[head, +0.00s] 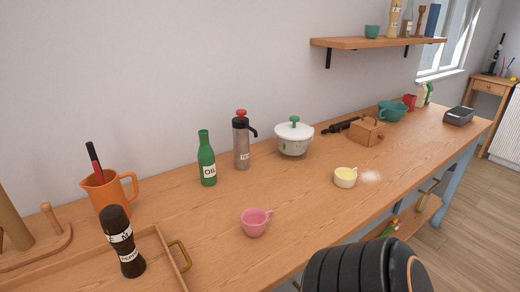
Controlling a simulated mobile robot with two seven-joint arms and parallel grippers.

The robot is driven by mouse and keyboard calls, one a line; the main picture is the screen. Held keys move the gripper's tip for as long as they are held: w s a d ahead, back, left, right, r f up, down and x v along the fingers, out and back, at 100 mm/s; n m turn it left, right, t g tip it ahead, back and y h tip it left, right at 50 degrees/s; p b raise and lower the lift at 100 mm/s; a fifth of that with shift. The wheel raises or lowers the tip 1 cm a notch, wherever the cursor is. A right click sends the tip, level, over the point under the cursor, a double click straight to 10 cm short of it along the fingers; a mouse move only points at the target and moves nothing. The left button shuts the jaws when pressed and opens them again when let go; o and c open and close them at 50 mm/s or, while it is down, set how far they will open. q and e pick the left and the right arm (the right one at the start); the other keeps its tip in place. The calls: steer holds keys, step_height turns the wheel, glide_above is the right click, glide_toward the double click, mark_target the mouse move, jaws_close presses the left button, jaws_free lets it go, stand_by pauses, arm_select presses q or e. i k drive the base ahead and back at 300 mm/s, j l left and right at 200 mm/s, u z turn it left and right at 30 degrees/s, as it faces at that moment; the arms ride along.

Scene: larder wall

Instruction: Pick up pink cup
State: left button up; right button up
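The pink cup (255,223) stands upright on the wooden counter (310,205), near its front edge in the head view. Its handle points to the right. Nothing touches it. A black, ribbed, rounded part of my own body fills the bottom right of the view, to the right of the cup and closer to the camera. Neither of my grippers shows in the head view.
A green oil bottle (206,160), a grey flask (241,146) and a white pot (294,139) stand behind the cup. A wooden tray (165,251) with a black mill (122,243) is left. A small yellow-filled bowl (345,178) is right. Counter around the cup is clear.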

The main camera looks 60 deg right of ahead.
mark_target(255, 220)
steer(key=z, duration=1.95)
